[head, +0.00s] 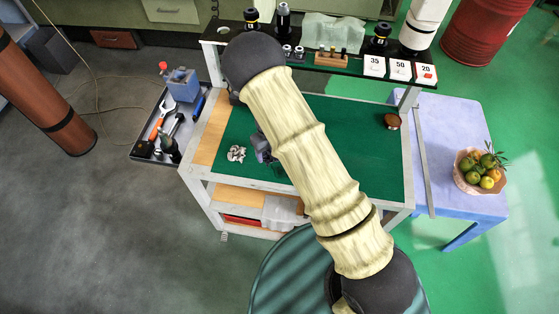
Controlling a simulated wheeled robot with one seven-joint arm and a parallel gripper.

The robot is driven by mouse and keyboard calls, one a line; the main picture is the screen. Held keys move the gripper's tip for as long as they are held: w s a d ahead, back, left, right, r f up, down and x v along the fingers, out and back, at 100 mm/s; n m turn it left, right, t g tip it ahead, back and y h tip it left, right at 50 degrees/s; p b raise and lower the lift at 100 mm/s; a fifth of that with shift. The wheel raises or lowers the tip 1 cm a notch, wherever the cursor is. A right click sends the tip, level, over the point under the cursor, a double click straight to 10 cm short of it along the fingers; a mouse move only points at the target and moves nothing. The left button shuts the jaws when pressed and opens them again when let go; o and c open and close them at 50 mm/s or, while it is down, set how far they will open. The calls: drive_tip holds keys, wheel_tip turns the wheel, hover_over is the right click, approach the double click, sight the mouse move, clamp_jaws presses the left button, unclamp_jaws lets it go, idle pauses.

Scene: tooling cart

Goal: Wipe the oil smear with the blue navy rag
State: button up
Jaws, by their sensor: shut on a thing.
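My arm crosses the middle of the head view and hides much of the green worktop (355,128) of the cart. Only a small part of my gripper (263,147) shows, at the left edge of the arm, low over the mat. It is shut on dark blue-grey cloth that looks like the navy rag, mostly hidden, so I cannot tell whether it touches the mat.
A brown round tin (392,121) stands at the mat's right. A rear shelf (300,58) carries tool holders, a block of bits and number cards (400,69). A tool tray (150,152) is at the left. A blue table (455,125) with a fruit bowl (480,182) is at the right.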

drive_tip(key=shift+r+p, duration=0.15)
drive_tip(key=shift+p, duration=0.55)
drive_tip(key=shift+w+d+p, duration=0.15)
drive_tip(key=shift+p, duration=0.45)
drive_tip(key=shift+w+p, duration=0.1)
drive_tip(key=shift+p, duration=0.75)
